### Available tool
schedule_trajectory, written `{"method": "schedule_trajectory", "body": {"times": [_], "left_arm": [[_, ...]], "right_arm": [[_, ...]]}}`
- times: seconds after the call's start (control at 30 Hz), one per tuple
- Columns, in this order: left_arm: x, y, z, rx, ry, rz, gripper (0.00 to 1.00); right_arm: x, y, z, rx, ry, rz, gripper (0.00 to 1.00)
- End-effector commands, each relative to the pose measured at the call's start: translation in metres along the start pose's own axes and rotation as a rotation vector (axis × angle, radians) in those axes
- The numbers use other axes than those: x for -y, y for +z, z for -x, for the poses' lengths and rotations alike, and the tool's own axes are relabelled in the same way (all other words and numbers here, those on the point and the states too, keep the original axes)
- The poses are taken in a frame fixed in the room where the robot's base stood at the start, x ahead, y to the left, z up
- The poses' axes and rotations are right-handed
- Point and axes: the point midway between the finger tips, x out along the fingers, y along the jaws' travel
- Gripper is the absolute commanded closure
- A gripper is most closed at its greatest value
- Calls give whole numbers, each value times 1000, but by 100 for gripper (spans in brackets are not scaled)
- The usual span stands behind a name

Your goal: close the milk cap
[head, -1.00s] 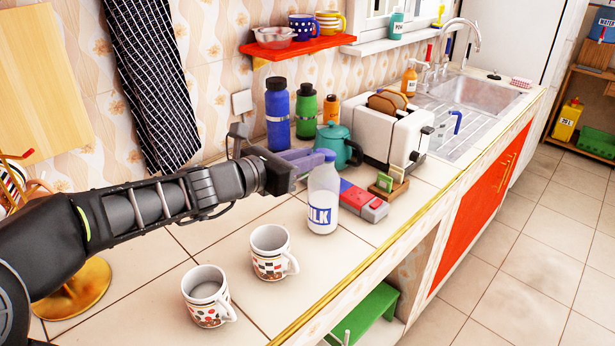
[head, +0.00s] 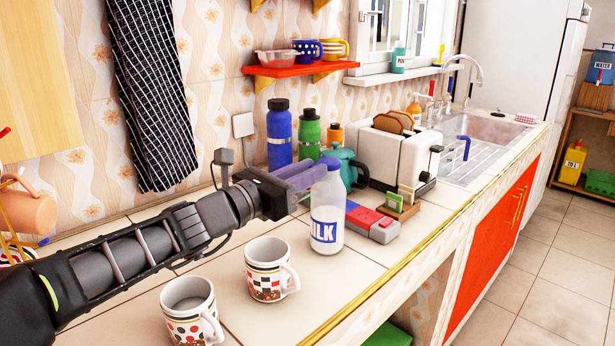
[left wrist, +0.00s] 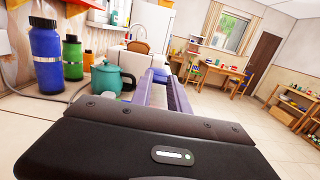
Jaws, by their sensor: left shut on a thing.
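The milk bottle (head: 326,222), white with a blue "MILK" label, stands upright on the tiled counter in the head view. My left gripper (head: 318,174) comes in from the left with its purple fingers at the bottle's top. It is shut on the milk cap (head: 331,161), which is mostly hidden by the fingers. My right gripper is not in view.
Two patterned mugs (head: 268,270) stand in front of the bottle. A red and grey box (head: 372,222), a teal kettle (head: 345,165), a toaster (head: 395,155) and blue and green flasks (head: 279,135) stand behind it. The counter edge (head: 385,265) is close on the right.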

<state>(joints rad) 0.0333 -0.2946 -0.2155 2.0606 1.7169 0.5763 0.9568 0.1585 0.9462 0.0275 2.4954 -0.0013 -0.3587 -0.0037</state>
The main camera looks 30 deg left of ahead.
Motion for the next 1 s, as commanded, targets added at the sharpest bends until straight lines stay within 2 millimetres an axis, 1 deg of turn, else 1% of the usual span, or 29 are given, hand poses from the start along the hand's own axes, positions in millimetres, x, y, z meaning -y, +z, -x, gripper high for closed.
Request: {"method": "schedule_trajectory", "body": {"times": [0.03,0.07,0.33,0.67,0.77,0.87,1.0], "left_arm": [[0,0,0,-1,-1,0,100],[0,0,0,-1,-1,0,78],[0,0,0,-1,0,0,56],[0,0,3,0,0,-1,56],[-1,1,11,0,1,-2,56],[-1,1,25,0,3,-1,56],[-1,2,49,1,3,0,56]], "right_arm": [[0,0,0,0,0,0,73],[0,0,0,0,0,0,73],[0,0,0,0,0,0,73],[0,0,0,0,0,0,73],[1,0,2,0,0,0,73],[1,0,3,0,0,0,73],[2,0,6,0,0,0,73]]}}
